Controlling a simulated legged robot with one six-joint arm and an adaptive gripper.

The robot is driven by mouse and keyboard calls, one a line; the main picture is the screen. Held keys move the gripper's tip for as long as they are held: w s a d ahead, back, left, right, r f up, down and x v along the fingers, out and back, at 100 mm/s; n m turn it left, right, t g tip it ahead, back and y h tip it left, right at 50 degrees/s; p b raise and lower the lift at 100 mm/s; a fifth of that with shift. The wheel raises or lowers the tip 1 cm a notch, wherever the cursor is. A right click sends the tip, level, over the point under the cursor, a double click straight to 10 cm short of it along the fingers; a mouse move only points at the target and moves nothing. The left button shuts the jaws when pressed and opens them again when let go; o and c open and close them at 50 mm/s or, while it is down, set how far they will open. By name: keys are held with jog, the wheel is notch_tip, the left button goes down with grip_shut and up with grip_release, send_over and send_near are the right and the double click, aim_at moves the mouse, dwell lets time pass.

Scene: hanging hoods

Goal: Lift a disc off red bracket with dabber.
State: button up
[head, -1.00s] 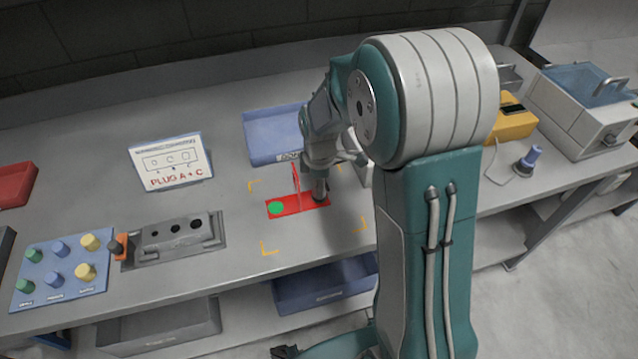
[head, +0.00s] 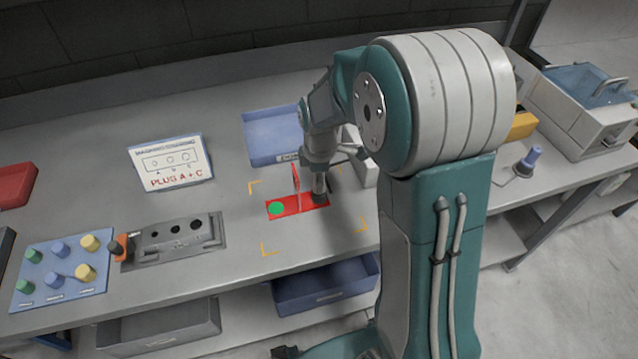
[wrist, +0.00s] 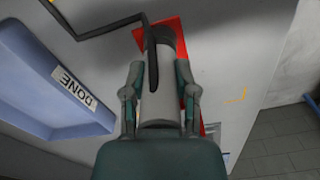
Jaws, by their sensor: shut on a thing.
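A red bracket (head: 290,209) lies flat on the bench between yellow corner marks, with a thin upright red part (head: 296,178) near its middle. A green disc (head: 277,208) sits on its left end. My gripper (head: 319,178) points down over the bracket's right end. In the wrist view my gripper (wrist: 160,82) is shut on a grey cylinder, the dabber (wrist: 162,105), with one finger on each side. The dabber's dark end (head: 319,196) is at the bracket's right end; I cannot tell whether it touches. The red bracket (wrist: 158,28) is partly hidden behind it.
A blue tray (head: 270,138) labelled DONE (wrist: 75,90) stands behind the bracket. A dark bent rod (wrist: 95,30) crosses beside the dabber. A "PLUG A + C" sign (head: 170,162), a grey socket block (head: 175,238) and a knob panel (head: 62,270) are to the left.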

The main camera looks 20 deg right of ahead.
jog(key=shift+r, duration=2.4)
